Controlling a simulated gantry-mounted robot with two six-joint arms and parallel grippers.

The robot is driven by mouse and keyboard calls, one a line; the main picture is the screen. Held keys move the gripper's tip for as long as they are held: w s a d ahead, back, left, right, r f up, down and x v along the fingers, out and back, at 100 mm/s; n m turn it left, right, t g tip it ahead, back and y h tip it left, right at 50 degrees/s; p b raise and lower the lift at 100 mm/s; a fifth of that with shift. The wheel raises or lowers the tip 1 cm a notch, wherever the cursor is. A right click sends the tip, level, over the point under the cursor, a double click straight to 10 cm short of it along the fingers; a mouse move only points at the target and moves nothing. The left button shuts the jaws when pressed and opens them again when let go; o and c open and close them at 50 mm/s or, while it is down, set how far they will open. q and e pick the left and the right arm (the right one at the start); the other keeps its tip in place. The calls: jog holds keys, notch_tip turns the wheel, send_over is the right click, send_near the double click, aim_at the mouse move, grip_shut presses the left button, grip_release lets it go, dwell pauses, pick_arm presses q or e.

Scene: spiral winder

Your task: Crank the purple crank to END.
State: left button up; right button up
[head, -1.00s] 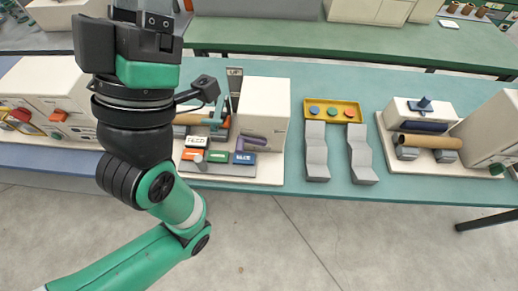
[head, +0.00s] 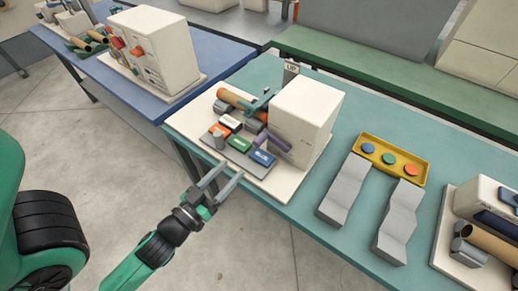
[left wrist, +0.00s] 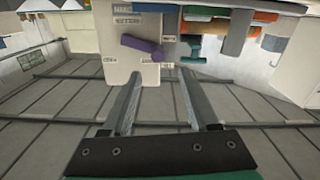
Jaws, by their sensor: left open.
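The purple crank (head: 275,141) is on the side of the white box-shaped housing (head: 308,108) of the winder, above its blue button. In the left wrist view the purple crank (left wrist: 142,45) lies nearly level against a pale panel (left wrist: 115,65). Small dark labels sit around it; I cannot tell which one is END. My left gripper (head: 231,172) is open and empty, in front of the table's near edge and apart from the crank. In the left wrist view its two fingers (left wrist: 160,76) are spread, with the crank beyond their tips. My right gripper is not in view.
Orange, green and blue buttons (head: 240,144) sit in front of the housing, with a brown roll (head: 237,98) behind. A yellow tray (head: 391,160) and grey wavy blocks (head: 345,190) stand to the right. Open floor lies before the teal table.

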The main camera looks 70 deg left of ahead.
aim_at(256, 146)
pick_arm(q)
jog(key=p+x, duration=0.3)
jog(key=x, duration=0.8)
jog(key=shift+w+a+r, duration=0.1)
jog(key=shift+w+r, duration=0.05)
jog(key=shift+w, duration=0.3)
grip_shut()
dwell(0.7)
